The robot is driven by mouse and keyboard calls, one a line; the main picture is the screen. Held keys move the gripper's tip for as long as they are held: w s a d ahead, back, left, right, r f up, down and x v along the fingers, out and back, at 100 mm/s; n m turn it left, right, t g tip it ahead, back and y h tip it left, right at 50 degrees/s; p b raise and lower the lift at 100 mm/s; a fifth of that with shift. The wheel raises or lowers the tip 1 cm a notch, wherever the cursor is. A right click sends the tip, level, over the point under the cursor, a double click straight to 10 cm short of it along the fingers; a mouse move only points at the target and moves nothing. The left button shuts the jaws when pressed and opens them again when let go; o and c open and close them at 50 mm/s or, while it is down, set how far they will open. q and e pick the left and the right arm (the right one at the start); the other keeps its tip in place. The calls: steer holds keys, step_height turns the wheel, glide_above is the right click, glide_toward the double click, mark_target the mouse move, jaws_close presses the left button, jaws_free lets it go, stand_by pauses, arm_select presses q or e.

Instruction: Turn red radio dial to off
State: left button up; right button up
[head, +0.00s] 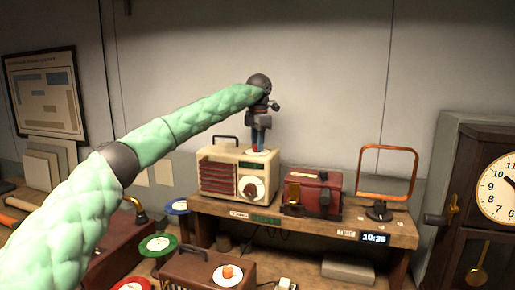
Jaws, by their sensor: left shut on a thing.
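A cream radio (210,157) with a red slatted grille stands on the wooden shelf at the centre. A small red dial (256,149) sits on its top right, on a pale round plate. My left gripper (258,146) points straight down from above the radio, its fingers shut on the red dial. The fingers partly hide the dial, and I cannot read its setting. A white round dial (252,188) is on the radio's front face. My right gripper is not in view.
A brown case (197,272) with an orange knob (228,271) is in front below. A clock (496,190) stands at far right.

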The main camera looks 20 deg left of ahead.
arm_select(q)
steer(key=shift+n+b, duration=0.45)
steer(key=shift+n, duration=0.55)
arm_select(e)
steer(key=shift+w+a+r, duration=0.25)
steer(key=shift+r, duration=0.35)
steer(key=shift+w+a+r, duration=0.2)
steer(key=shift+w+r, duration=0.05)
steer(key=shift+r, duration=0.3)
arm_select(q)
steer(key=shift+r, duration=0.1)
steer(key=o, duration=1)
steer(key=shift+c, duration=0.2)
steer(key=shift+r, duration=0.1)
steer(key=shift+r+b, duration=0.3)
steer(key=shift+r, duration=0.1)
step_height(320, 180, up, 6)
steer(key=shift+s+d+f+b, duration=0.15)
steer(key=shift+f+b, duration=0.1)
steer(key=shift+b, duration=0.7)
steer(key=shift+r, duration=0.6)
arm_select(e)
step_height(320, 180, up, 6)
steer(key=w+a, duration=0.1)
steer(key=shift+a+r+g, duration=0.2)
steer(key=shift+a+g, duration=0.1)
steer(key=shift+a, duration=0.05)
